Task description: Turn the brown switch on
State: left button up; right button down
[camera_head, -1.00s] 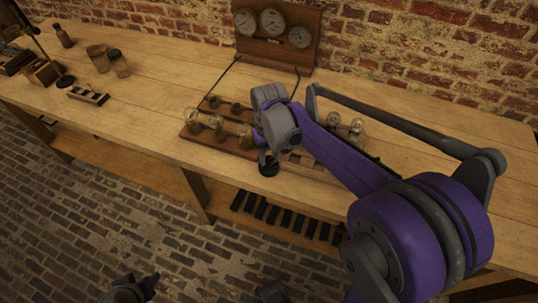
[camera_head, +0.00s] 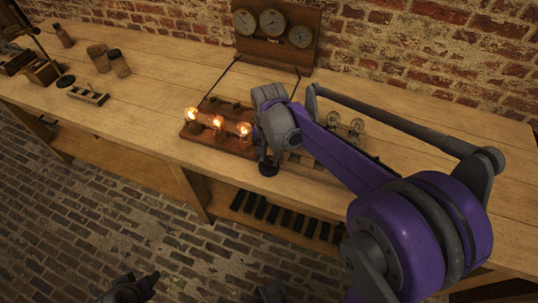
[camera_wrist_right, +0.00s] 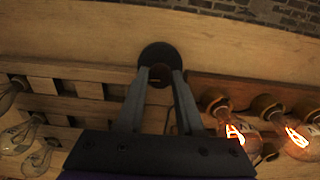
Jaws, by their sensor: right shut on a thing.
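The brown switch shows in the right wrist view as a dark round piece (camera_wrist_right: 158,54) with a small brown part between my fingertips; in the head view its dark round body (camera_head: 268,168) is at the bench's front edge, partly hidden by my gripper. My right gripper (camera_wrist_right: 158,76) points down and is shut on the switch; in the head view it also shows (camera_head: 266,155). Beside it, three bulbs (camera_head: 217,122) on a brown wooden board (camera_head: 228,147) glow orange. My left gripper (camera_head: 140,285) is low at the bottom edge, dark, its jaws unclear.
Unlit glass bulbs (camera_head: 357,126) stand behind my right arm. A board with three dials (camera_head: 272,22) stands at the brick wall. Jars (camera_head: 119,63) and a small rack (camera_head: 88,95) stand at the left. The bench (camera_head: 150,100) between is clear.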

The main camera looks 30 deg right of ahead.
aim_at(269, 158)
jog(key=shift+m, duration=0.3)
jog(key=c, duration=0.5)
grip_release()
jog(key=shift+c, duration=0.2)
notch_tip(269, 158, up, 11)
jog(key=p, duration=0.1)
jog(key=shift+f, duration=0.1)
